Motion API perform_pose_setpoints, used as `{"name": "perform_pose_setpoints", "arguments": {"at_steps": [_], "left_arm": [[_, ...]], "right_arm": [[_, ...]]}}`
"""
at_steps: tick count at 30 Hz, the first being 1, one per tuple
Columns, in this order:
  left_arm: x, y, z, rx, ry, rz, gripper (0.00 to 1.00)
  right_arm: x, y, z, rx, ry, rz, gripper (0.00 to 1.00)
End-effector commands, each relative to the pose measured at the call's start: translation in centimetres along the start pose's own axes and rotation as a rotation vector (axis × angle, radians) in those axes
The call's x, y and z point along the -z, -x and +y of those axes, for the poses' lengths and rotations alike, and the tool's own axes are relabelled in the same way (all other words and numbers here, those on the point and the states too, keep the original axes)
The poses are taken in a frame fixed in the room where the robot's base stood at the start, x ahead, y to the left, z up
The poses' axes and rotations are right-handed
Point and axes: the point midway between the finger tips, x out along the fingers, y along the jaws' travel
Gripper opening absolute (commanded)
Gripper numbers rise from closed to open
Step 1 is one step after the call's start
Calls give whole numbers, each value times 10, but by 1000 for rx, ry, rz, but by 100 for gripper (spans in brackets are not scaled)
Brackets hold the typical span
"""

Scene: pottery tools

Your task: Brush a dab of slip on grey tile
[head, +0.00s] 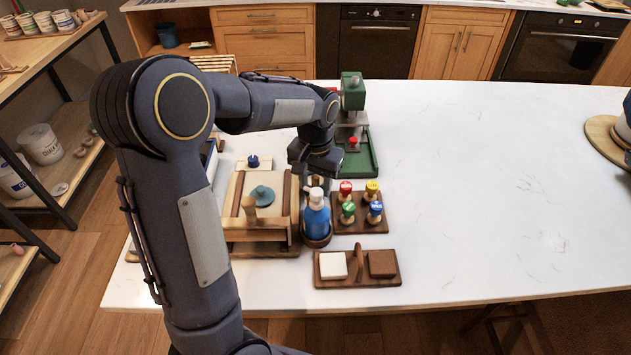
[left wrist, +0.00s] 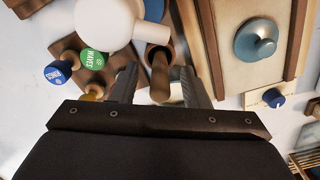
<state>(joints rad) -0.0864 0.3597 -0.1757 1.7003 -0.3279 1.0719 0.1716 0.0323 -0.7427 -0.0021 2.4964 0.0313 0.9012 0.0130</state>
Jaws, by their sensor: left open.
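My left gripper (head: 318,183) is open, pointing down just behind a blue bottle with a pale top (head: 316,218). In the left wrist view its two fingers (left wrist: 158,75) stand on either side of a brown wooden handle (left wrist: 160,84), which rises from a brown holder. I cannot tell whether the fingers touch it. The handle's lower end is hidden, so I cannot tell whether it is a brush. A dark wooden board (head: 358,279) at the front carries a white tile (head: 333,265) and a brown tile (head: 382,263). I cannot make out a grey tile. My right gripper is not in view.
A rack of coloured stamps (head: 347,227) stands right of the bottle. A wooden press or tray with a teal knob (head: 263,195) stands to its left. A green machine (head: 352,95) is behind.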

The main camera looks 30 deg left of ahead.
Motion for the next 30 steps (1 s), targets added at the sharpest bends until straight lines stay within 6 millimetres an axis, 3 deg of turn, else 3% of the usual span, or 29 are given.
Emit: {"name": "perform_pose_setpoints", "arguments": {"at_steps": [5, 15, 24, 27, 30], "left_arm": [[1, 12, 0, 0, -1, 4, 42], [1, 67, 0, -1, -1, 4, 42], [-1, 79, 0, -2, 0, 2, 42], [-11, 82, -1, -24, 2, 18, 42], [-35, 89, -2, -78, 5, 56, 42]], "right_arm": [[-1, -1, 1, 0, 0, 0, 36], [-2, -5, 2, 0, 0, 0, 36], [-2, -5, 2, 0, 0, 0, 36], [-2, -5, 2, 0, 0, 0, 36], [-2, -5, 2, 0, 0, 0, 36]]}}
